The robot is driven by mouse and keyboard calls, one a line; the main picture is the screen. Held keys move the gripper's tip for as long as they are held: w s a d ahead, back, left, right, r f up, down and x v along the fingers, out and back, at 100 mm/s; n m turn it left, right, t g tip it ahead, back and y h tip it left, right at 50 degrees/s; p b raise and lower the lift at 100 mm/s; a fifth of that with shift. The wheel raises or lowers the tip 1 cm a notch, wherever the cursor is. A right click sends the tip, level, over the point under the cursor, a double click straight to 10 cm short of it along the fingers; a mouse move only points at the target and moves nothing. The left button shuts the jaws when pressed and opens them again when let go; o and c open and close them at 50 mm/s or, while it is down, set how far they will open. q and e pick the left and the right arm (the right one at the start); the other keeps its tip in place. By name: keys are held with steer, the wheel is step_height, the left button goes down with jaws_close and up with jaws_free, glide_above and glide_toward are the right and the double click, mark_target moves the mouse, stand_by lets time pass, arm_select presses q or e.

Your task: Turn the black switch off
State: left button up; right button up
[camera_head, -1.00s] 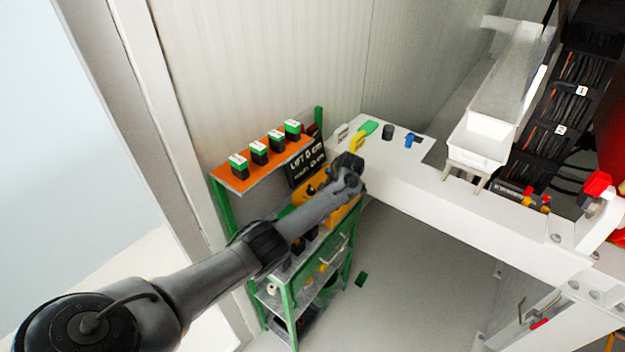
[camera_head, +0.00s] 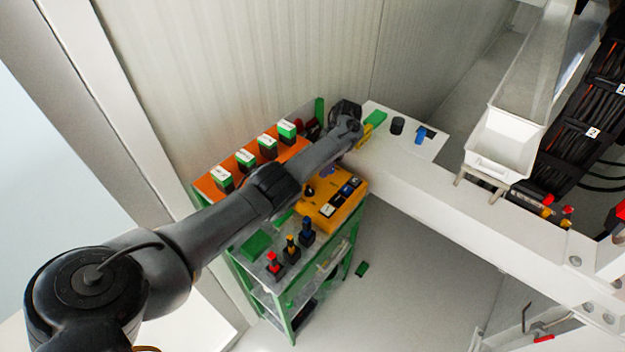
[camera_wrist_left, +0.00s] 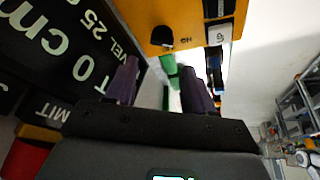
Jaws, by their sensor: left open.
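A yellow control box (camera_head: 335,204) stands on the green-framed shelf, with a small black switch knob (camera_head: 309,191) on its top and several dark and white buttons beside it. The black knob also shows at the top of the left wrist view (camera_wrist_left: 162,37), on the yellow face and beyond my fingers. Another black knob (camera_head: 397,125) stands on the white beam, beside a blue one. My left gripper (camera_wrist_left: 158,85) is open and empty, its two purple-grey fingers apart and clear of the black knob. In the head view its fingertips are hidden behind my wrist.
Red, yellow and blue levers (camera_head: 290,248) stand before the box. A dark lettered sign (camera_wrist_left: 60,45) is close to my left finger. The white beam (camera_head: 400,170) lies to the right; open floor is below.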

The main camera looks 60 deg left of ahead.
mark_target(309, 188)
arm_select(q)
steer(key=x, duration=0.9)
steer(key=shift+s+d+f, duration=0.1)
steer(key=shift+s+f, duration=0.1)
steer(key=shift+f, duration=0.1)
steer(key=shift+c, duration=0.3)
steer(key=c, duration=0.7)
